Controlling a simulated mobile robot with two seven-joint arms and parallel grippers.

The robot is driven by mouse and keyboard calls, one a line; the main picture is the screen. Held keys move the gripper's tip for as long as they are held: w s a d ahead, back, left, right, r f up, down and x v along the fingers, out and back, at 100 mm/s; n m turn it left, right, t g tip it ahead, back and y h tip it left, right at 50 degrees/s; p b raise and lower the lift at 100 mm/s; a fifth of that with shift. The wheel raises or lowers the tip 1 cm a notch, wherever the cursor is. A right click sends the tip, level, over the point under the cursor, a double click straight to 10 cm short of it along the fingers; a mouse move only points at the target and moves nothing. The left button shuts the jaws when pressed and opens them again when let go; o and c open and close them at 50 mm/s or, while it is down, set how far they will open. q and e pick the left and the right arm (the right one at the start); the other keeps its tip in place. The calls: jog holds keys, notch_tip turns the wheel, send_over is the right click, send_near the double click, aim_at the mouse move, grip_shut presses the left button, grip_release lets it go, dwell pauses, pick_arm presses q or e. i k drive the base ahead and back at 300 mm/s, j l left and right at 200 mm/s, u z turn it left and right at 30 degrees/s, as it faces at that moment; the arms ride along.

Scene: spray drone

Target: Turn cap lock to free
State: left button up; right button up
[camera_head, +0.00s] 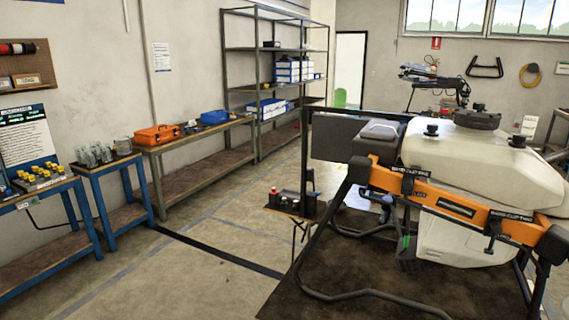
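The spray drone stands at the right, with a large cream tank (480,155) set in an orange and black frame (455,207). A wide, round black cap (477,118) sits on top of the tank. Smaller black knob-like fittings stand on the tank, one at its left (431,130) and one nearer the front (517,141). The cap's lock and its position are too small to tell. Neither of my grippers is in view.
The drone is on a dark mat or platform (345,285). A small stand with black items (290,203) is left of it. Workbenches (190,143) and a metal shelf (232,70) line the left wall. The floor (200,275) between benches and drone is clear.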

aim_at(478, 107)
jog(key=k+l+z, duration=0.1)
jog(key=z, duration=0.25)
jog(key=k+l+z, duration=0.1)
jog(key=z, duration=0.25)
jog(key=l, duration=0.1)
